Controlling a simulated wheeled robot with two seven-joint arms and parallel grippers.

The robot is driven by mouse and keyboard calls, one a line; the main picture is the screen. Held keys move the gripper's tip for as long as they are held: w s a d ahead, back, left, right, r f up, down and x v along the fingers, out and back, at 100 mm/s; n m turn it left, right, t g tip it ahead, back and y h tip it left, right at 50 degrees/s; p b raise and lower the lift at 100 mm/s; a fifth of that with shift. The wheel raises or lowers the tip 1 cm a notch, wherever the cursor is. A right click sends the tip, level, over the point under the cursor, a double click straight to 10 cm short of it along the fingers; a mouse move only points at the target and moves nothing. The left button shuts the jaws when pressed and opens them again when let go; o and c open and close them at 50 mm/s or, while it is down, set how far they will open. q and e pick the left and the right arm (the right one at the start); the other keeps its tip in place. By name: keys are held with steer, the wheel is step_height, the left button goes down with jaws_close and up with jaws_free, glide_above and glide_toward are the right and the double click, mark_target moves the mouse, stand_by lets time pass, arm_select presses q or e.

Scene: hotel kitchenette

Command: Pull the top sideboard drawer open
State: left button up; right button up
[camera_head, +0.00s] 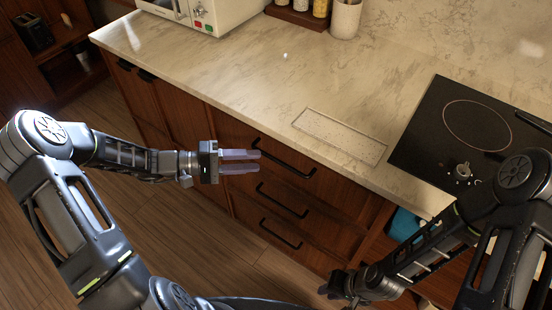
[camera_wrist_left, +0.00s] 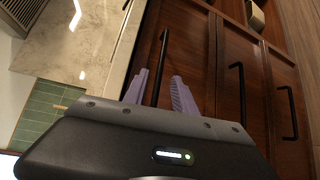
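The top sideboard drawer (camera_head: 238,134) is a dark red-brown wooden front just under the pale stone counter, and it looks closed. Its black bar handle (camera_head: 287,160) also shows in the left wrist view (camera_wrist_left: 163,50). My left gripper (camera_head: 257,161) is open, its two pale purple fingers pointing at the drawer front by the left end of the handle. In the left wrist view the bar runs between the parted fingers (camera_wrist_left: 160,82); I cannot tell whether they touch it. My right gripper (camera_head: 334,285) is low, right of the drawers; its fingers are too dark to read.
Two lower drawers have similar handles, the middle one (camera_head: 282,200) and the bottom one (camera_head: 280,234). The counter (camera_head: 230,70) overhangs them and carries a microwave (camera_head: 205,15) and a cooktop (camera_head: 470,125). The wooden floor (camera_head: 180,240) in front is clear.

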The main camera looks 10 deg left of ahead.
mark_target(275, 160)
arm_select(q)
steer(key=p+x, duration=0.1)
steer(key=x, duration=0.6)
jaws_close()
stand_by(1.4)
